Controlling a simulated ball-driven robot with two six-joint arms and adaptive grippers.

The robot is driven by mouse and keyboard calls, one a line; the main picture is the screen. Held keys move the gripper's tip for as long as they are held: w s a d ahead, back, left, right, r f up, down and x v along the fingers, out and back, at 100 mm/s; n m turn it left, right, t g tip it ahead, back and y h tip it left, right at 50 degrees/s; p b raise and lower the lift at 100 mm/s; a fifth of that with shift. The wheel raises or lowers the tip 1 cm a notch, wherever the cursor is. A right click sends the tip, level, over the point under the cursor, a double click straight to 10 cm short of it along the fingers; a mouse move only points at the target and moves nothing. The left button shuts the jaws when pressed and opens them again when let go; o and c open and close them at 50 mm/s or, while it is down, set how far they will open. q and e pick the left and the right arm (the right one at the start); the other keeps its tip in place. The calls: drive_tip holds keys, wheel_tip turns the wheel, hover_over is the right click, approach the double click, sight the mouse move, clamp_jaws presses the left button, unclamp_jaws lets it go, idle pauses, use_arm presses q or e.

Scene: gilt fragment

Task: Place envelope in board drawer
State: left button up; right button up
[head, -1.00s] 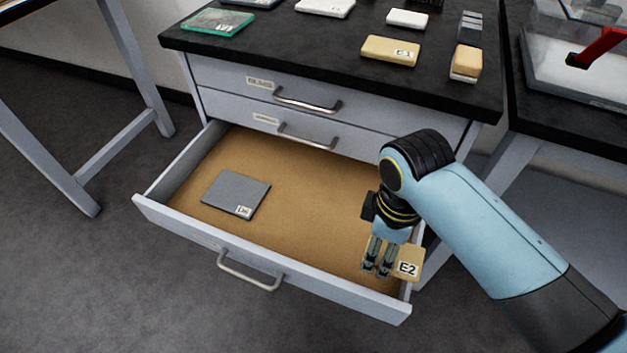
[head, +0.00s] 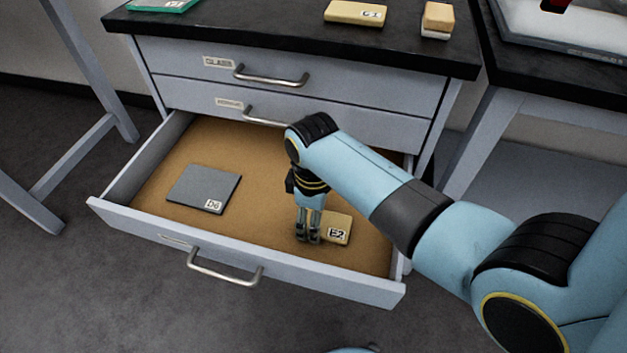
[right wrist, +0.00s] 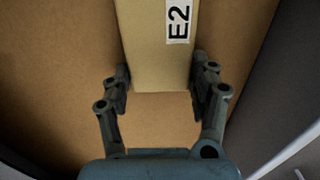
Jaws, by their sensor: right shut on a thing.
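The tan envelope (head: 338,229) marked E2 is in my right gripper (head: 307,238), over the right part of the open bottom drawer (head: 265,164). In the right wrist view my fingers (right wrist: 161,88) close on the two sides of the envelope (right wrist: 150,45), with its label facing me. I cannot tell whether it touches the brown drawer floor. A grey board (head: 203,187) marked D6 lies flat in the left part of the drawer. The left gripper is not in view.
The drawer front with its handle (head: 225,270) is pulled well out. Two shut drawers sit above, one labelled GLASS (head: 219,62). On the black top are a tan envelope (head: 357,12) marked E1 and a small block (head: 438,18). The drawer's middle is bare.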

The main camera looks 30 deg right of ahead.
drive_tip(key=o, duration=0.9)
drive_tip(key=shift+f, duration=0.1)
wheel_tip(320, 180, up, 12)
drive_tip(key=p, duration=0.4)
